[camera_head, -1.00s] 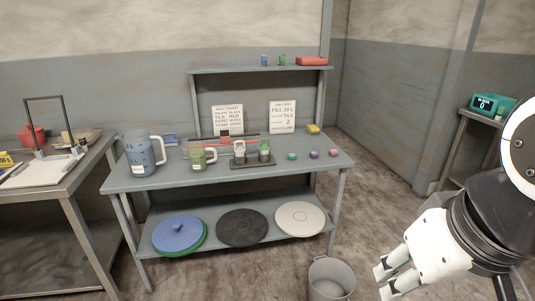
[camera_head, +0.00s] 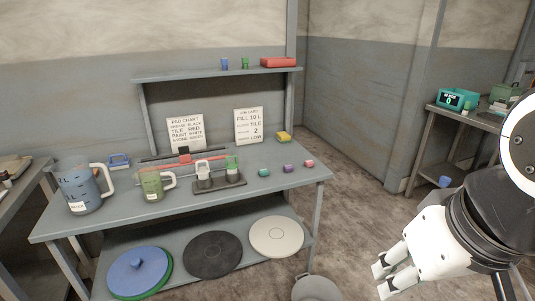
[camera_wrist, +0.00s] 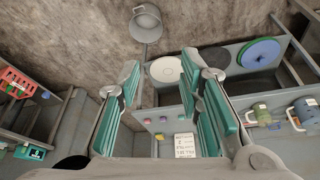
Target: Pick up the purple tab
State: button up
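The purple tab (camera_head: 288,168) is a small block lying near the right end of the grey workbench (camera_head: 250,200). It stands between a teal tab (camera_head: 264,172) on its left and a pink tab (camera_head: 309,163) on its right, with gaps. In the wrist view the purple tab (camera_wrist: 162,119) looks tiny and far off between my gripper's fingers. My gripper (camera_head: 384,279) is at the lower right in the head view, well apart from the bench. In the wrist view its teal-padded fingers (camera_wrist: 172,90) are spread open with nothing held.
A dark tray with small cups (camera_head: 218,184), a green mug (camera_head: 152,184) and a blue jug (camera_head: 82,188) stand left of the tabs. A yellow block (camera_head: 284,136) lies behind them. A bucket (camera_head: 316,289) stands on the floor before the bench. Floor right of the bench is clear.

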aim_at(286, 168)
jog(key=i+j+z, duration=0.1)
jog(key=i+j, duration=0.15)
jog(key=i+j+z, duration=0.25)
jog(key=i+j, duration=0.2)
jog(key=i+j+z, duration=0.1)
jog(key=j, duration=0.35)
jog(key=i+j+z, duration=0.15)
jog(key=i+j, duration=0.15)
jog(key=i+j+z, duration=0.1)
jog(key=j, duration=0.25)
jog(key=i+j+z, duration=0.15)
jog(key=j, duration=0.25)
jog(key=i+j+z, duration=0.1)
jog(key=i+j, duration=0.15)
jog(key=j, duration=0.15)
